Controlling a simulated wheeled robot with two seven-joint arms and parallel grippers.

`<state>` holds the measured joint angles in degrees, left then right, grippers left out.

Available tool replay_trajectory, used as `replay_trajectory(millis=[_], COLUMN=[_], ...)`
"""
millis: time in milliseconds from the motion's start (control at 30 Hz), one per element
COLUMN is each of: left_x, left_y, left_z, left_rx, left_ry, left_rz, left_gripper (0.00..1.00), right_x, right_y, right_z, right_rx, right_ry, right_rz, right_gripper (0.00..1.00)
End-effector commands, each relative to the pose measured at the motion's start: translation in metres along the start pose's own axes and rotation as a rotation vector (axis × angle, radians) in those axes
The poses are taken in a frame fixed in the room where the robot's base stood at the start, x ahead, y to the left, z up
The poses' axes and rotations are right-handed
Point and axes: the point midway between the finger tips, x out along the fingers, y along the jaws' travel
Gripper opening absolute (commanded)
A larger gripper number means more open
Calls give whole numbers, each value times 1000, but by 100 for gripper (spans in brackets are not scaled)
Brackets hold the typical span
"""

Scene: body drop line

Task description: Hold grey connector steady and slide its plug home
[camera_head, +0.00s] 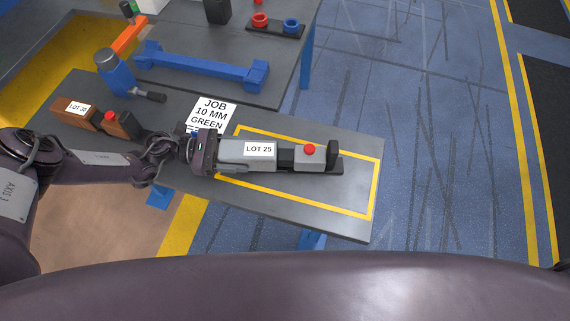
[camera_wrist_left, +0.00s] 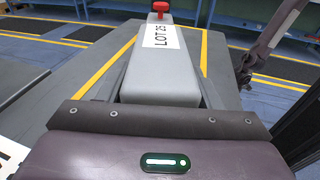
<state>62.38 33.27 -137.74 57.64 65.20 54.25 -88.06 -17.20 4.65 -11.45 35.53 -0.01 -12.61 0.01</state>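The grey connector, labelled LOT 25 (camera_head: 235,151), lies along the near bench with its body to the left. Its plug, a grey block with a red button (camera_head: 310,150) and a black upright end piece, lies in line to the right. A dark gap shows between body and plug. My left gripper (camera_head: 216,153) is at the connector's left end, with its fingers along both sides of the body. In the left wrist view the grey body (camera_wrist_left: 160,85) sits between the fingers, and the red button (camera_wrist_left: 160,7) shows beyond. My right arm (camera_wrist_left: 270,40) appears at upper right; its fingertips cannot be made out.
A brown connector, labelled LOT 30 (camera_head: 72,108), lies at the bench's left end. A job card reading 10 MM GREEN (camera_head: 211,113) lies behind the grey connector. A yellow outline (camera_head: 300,203) surrounds much of it. A blue fixture (camera_head: 200,70) stands on the far bench.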

Motion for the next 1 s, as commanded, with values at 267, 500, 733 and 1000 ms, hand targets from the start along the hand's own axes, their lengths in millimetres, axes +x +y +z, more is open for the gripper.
replay_trajectory(millis=[267, 500, 733, 1000], left_x=[0, 0, 0, 0], left_y=[0, 0, 0, 0], left_z=[0, 1, 0, -3], left_rx=[0, 2, 2, 0], left_ry=[0, -2, -2, 0], left_rz=[0, 0, 0, 1], left_gripper=[45, 17, 17, 16], right_x=[0, 0, -1, -1], right_y=[-1, -2, -2, -2], right_z=[0, 0, -1, -1], right_rx=[0, 0, 0, 0], right_ry=[0, 1, 1, 1], right_rz=[-1, -3, -3, -3], right_gripper=[56, 56, 56, 56])
